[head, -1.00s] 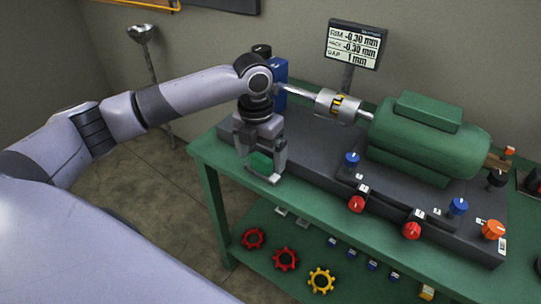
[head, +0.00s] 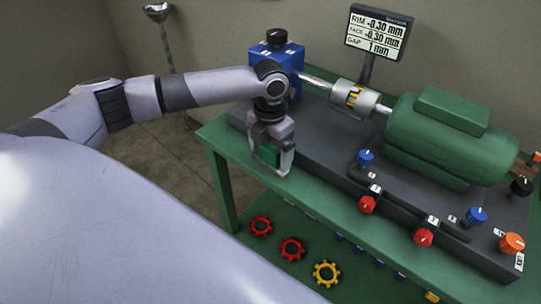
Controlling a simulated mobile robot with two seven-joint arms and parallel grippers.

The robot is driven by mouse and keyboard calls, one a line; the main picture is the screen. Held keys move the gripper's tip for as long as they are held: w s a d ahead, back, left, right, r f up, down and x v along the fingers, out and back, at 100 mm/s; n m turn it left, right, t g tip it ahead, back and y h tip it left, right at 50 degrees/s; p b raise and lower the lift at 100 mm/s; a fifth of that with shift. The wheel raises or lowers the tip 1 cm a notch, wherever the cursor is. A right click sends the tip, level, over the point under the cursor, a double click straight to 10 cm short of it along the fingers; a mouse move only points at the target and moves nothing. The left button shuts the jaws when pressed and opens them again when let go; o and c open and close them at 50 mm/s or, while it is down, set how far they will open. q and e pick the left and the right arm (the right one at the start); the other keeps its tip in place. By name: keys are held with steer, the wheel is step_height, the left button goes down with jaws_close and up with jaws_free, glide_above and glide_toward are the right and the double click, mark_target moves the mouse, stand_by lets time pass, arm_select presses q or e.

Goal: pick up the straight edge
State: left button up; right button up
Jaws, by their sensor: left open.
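I cannot pick out a straight edge for certain in the head view. My left gripper (head: 273,165) points down over the left part of the green bench (head: 213,138), beside the dark base plate (head: 320,148). Its jaws are open. A green patch shows between the fingers; I cannot tell whether it is the bench top or a separate thing. The gripper and wrist hide part of the bench and plate behind them. My right gripper is not in view.
A blue pump (head: 277,60) stands behind my left wrist, joined by a shaft and coupling (head: 352,97) to a green motor (head: 450,135). A display (head: 378,35) stands behind. Red and yellow gears (head: 326,273) lie on the lower shelf.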

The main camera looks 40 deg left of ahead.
arm_select(q)
steer(key=c, duration=1.2)
steer(key=shift+r, duration=0.1)
